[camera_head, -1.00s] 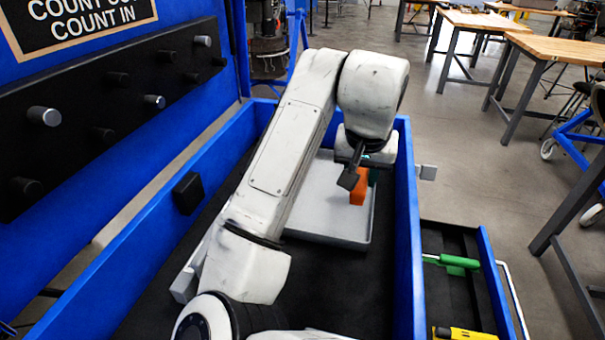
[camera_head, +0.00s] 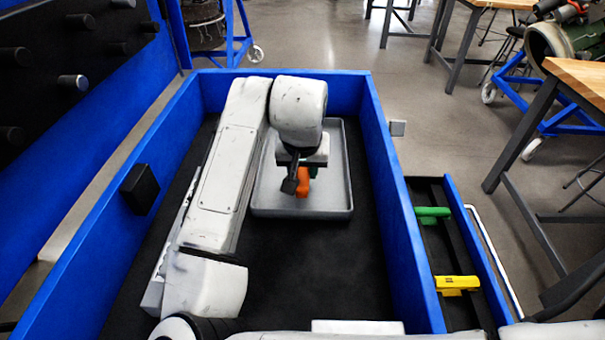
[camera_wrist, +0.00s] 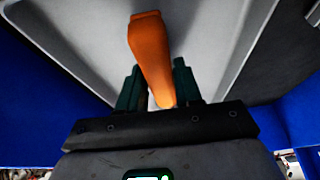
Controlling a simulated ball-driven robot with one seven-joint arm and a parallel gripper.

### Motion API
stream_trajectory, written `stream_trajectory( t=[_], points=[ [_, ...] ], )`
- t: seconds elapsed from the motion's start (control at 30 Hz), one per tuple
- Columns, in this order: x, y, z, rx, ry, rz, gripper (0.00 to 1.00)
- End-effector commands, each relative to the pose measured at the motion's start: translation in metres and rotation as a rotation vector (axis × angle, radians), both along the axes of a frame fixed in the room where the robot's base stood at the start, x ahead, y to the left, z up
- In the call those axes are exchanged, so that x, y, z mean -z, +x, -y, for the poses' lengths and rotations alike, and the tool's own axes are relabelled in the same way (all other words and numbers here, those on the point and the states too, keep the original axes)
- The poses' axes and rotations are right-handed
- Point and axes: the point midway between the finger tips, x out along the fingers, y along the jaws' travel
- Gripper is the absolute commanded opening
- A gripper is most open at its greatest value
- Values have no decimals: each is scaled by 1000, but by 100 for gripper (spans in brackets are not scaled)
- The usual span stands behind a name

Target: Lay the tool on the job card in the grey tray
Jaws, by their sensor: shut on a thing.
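My gripper (camera_head: 297,178) is shut on an orange tool (camera_head: 303,187) over the grey tray (camera_head: 338,178). In the wrist view the orange tool (camera_wrist: 150,45) sticks out from between the dark fingers (camera_wrist: 158,88), with the pale tray (camera_wrist: 213,45) behind it. Its far end is hidden by the gripper. I cannot tell how much gap there is between tool and tray. The tray lies on the black floor of the blue-walled bay. My arm hides part of its left side. I cannot make out a job card in either view.
Blue walls (camera_head: 399,235) enclose the bay, with a black block (camera_head: 139,189) on the left one. A side drawer at the right holds a green tool (camera_head: 432,211) and a yellow tool (camera_head: 456,283). The black floor in front of the tray (camera_head: 310,265) is clear.

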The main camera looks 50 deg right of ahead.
Motion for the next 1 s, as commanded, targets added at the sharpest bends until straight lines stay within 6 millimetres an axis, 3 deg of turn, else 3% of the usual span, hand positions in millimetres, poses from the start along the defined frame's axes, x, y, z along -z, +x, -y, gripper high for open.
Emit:
stream_trajectory(
  t=[0.13, 0.93, 0.97, 1.0],
  points=[
    [17, 0, 0, 0, 0, 1, 0],
    [37, -1, 0, -3, 8, -6, 0],
    [38, -1, -1, -3, 9, -8, 36],
    [38, -1, -1, -3, 9, -8, 40]
  ],
)
